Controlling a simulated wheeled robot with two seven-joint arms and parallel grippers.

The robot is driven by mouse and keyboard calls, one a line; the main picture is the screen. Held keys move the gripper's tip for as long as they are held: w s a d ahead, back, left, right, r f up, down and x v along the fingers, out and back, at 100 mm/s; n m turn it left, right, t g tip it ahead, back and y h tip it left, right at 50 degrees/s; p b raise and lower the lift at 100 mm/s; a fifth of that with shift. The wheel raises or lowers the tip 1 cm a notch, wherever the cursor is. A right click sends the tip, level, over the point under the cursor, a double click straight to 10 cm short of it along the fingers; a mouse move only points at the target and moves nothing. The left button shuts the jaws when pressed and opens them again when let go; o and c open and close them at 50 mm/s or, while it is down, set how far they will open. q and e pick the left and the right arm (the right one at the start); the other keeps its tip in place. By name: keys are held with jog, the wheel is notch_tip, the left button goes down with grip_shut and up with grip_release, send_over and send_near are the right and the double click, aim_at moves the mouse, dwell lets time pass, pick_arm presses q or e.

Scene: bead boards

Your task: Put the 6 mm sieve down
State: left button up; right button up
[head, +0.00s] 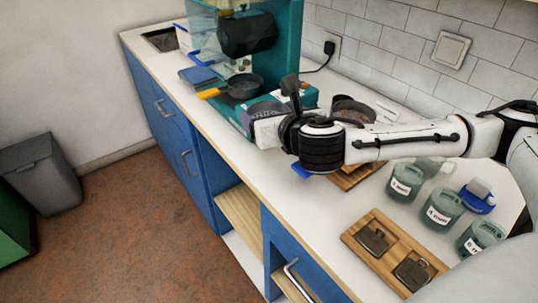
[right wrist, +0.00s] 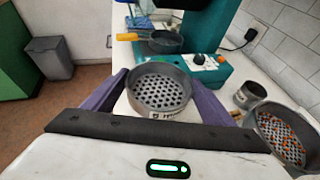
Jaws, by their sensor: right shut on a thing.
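My right gripper (right wrist: 160,84) is shut on a round grey sieve (right wrist: 162,92), with one purple finger on each side of its rim. The sieve has large round holes and looks empty. Its white label is small and its size mark cannot be read surely. In the head view my right gripper (head: 264,110) is over the counter (head: 225,120) in front of the teal machine, and my wrist hides most of the sieve. Whether the sieve touches the surface below cannot be told. My left gripper is not in view.
A second sieve with orange beads (right wrist: 282,136) stands to the right, beside a small metal cup (right wrist: 252,95). A pan with a yellow handle (head: 245,87) sits at the teal machine (head: 285,50). Labelled jars (head: 405,182) and a wooden board (head: 362,236) fill the near counter.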

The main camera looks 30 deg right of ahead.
aim_at(270, 159)
notch_tip(270, 159, down, 10)
jog(key=shift+r+b, duration=0.25)
jog(key=shift+b, duration=0.3)
jog(key=shift+f, duration=0.1)
jog(key=o, duration=1.1)
jog(key=v, duration=1.2)
jog(key=shift+d, duration=0.1)
